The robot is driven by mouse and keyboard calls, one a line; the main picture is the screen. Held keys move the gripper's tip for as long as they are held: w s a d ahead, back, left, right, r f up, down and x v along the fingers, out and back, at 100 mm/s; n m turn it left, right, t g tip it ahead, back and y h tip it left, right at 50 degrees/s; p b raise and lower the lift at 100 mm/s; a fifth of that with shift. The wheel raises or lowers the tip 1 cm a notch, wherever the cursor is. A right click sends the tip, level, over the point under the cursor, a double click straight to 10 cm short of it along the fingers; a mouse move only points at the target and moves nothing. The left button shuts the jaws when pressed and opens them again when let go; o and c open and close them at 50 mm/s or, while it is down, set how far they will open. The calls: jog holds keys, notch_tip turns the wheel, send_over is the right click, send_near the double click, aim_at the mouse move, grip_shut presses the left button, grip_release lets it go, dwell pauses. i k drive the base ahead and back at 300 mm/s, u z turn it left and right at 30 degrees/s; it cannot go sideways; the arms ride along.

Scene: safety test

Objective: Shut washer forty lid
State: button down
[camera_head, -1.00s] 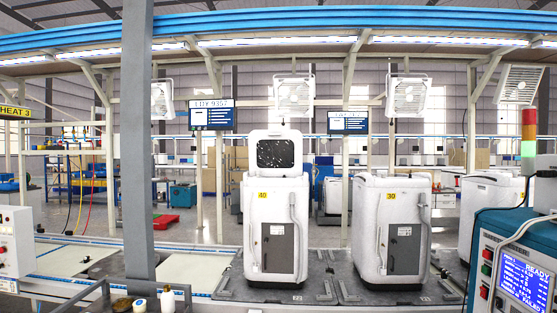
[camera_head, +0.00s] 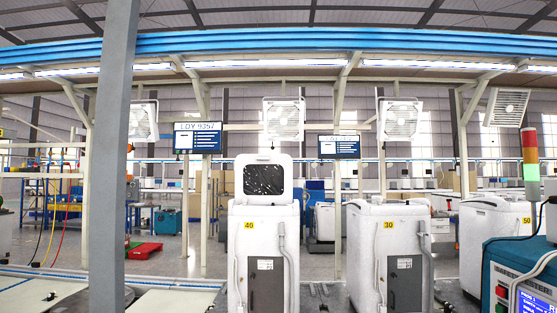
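The washer marked 40 (camera_head: 262,225) is a white top-loading machine near the middle of the head view, with a yellow number label and a dark grey front panel. Its lid (camera_head: 264,178) stands raised upright at the back of the top, showing a dark, speckled window. A grey hose runs down its front right. My gripper is not in view.
The washer marked 30 (camera_head: 390,230) stands right of it with its top closed, and the washer marked 50 (camera_head: 496,230) is farther right. A grey post (camera_head: 110,170) rises at left. A blue test cabinet (camera_head: 520,270) with a signal light (camera_head: 530,160) stands at front right.

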aim_at(262, 179)
jog(key=i, duration=3.45)
jog(key=u, duration=2.4)
